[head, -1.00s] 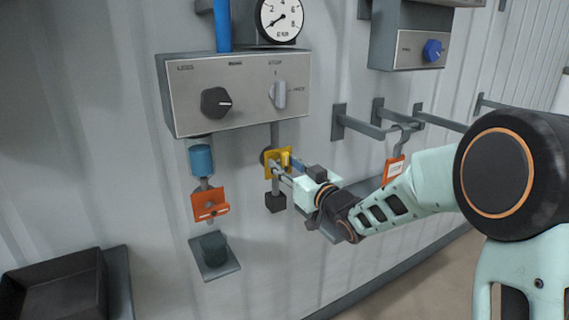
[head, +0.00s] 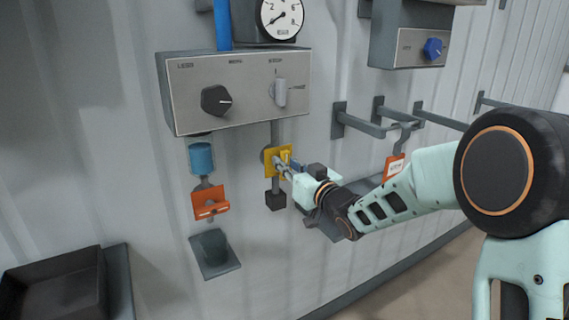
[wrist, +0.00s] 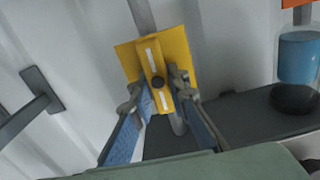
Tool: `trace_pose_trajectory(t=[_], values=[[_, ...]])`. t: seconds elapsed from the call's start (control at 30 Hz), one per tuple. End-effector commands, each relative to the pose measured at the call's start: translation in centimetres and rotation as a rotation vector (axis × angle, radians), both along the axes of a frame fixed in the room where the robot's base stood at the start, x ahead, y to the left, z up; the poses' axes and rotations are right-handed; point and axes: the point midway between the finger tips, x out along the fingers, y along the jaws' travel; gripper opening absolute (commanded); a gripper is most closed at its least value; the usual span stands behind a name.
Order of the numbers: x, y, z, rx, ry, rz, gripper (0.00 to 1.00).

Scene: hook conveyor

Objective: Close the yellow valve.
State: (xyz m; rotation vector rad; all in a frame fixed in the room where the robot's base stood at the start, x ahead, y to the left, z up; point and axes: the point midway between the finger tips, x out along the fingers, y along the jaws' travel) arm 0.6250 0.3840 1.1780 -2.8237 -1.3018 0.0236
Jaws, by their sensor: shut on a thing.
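The yellow valve (head: 271,161) is on a pipe below the grey control box in the head view. In the wrist view its yellow plate (wrist: 183,45) sits behind a yellow handle (wrist: 153,60) with white stripes and a dark pivot. The handle lies roughly along the line of the pipe there. My gripper (head: 282,168) reaches the valve from the right. In the wrist view my gripper (wrist: 158,95) has its two blue-padded fingers on either side of the handle's lower part and is shut on it. The exact finger contact is partly hidden.
The control box (head: 188,108) with a black knob and a pale switch is just above. To the left are a blue cylinder (head: 201,158), an orange bracket (head: 210,203) and a dark cup (head: 213,245). Grey rails (head: 360,127) stick out on the right. A black tray (head: 52,283) is low left.

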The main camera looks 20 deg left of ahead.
Motion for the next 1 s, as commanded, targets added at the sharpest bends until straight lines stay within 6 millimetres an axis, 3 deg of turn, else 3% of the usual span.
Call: trace_pose_trajectory(t=[1.0], values=[[0.58, -0.55, -0.21, 0.562, 0.659, -0.003, 0.00]])
